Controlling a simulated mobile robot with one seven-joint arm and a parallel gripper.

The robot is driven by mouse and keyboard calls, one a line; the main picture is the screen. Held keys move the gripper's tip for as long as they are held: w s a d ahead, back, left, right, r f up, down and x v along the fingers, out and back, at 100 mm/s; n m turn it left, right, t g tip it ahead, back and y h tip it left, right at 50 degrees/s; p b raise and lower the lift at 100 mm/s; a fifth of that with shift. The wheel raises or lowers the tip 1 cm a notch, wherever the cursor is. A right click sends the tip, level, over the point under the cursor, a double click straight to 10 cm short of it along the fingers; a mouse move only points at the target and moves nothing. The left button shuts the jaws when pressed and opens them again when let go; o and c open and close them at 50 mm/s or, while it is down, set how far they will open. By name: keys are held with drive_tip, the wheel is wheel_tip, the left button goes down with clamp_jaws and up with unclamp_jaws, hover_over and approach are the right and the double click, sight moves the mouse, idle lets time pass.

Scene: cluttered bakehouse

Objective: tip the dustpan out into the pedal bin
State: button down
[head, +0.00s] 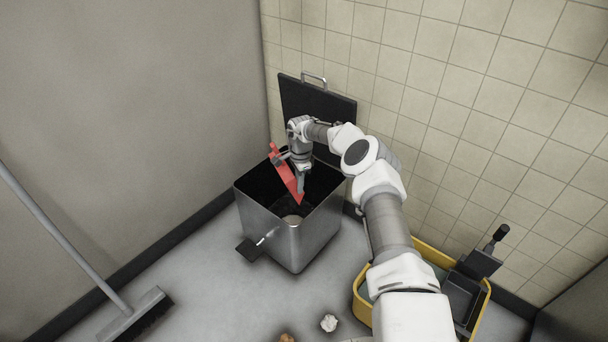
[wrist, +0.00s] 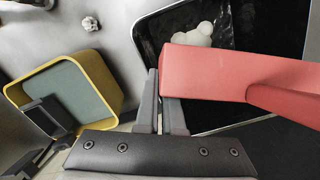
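The red dustpan (head: 286,178) is tilted steeply over the open mouth of the pedal bin, its lower end inside the rim. My gripper (head: 301,184) is beside it and looks shut on it. In the wrist view the fingers (wrist: 162,103) are close together against the red dustpan (wrist: 225,75); the exact grip is hidden. The steel pedal bin (head: 295,248) stands upright, its dark lid (head: 318,105) raised against the tiled wall. A pale lump (wrist: 193,35) lies in the bin's dark inside. I see no debris on the visible dustpan surface.
A yellow mop bucket (head: 362,305) with a dark wringer stands to the right. A broom (head: 136,314) leans at the left. A crumpled white ball (head: 329,323) and a brown scrap (head: 286,338) lie on the floor. The bin's pedal (head: 249,250) juts out left.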

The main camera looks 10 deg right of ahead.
drive_tip(key=h, duration=0.2)
drive_tip(key=n+t+h+p, duration=0.1)
drive_tip(key=d+f+t+h, duration=0.1)
drive_tip(key=h, duration=0.1)
drive_tip(key=shift+n+h, duration=0.3)
drive_tip(key=shift+n, duration=0.1)
drive_tip(key=shift+w+d+r+n+t+h+p, duration=0.2)
drive_tip(key=shift+d+r+n+t+h+p, duration=0.1)
drive_tip(key=shift+d+r+t+h+p, duration=0.25)
drive_tip(key=d+r+n+t+h+p, duration=0.1)
drive_tip(key=d+r+n+t+h, duration=0.2)
drive_tip(key=r, duration=0.6)
drive_tip(key=d+r+n+t, duration=0.1)
drive_tip(key=d+r+t, duration=0.35)
drive_tip(key=r, duration=0.55)
drive_tip(key=s+a+r+n+t+y, duration=0.2)
drive_tip(key=s+a+n+y, duration=0.25)
drive_tip(key=s, duration=0.35)
drive_tip(key=s+a+r+n+t+y, duration=0.15)
drive_tip(key=s+a+n+y, duration=0.3)
drive_tip(key=s, duration=0.45)
wheel_tip(320, 180, up, 35)
drive_tip(key=s+m+g+h+p, duration=0.1)
drive_tip(key=m+h+p, duration=0.2)
drive_tip(key=p, duration=2.1)
drive_tip(key=shift+s+m+h, duration=0.3)
drive_tip(key=shift+s+h, duration=0.05)
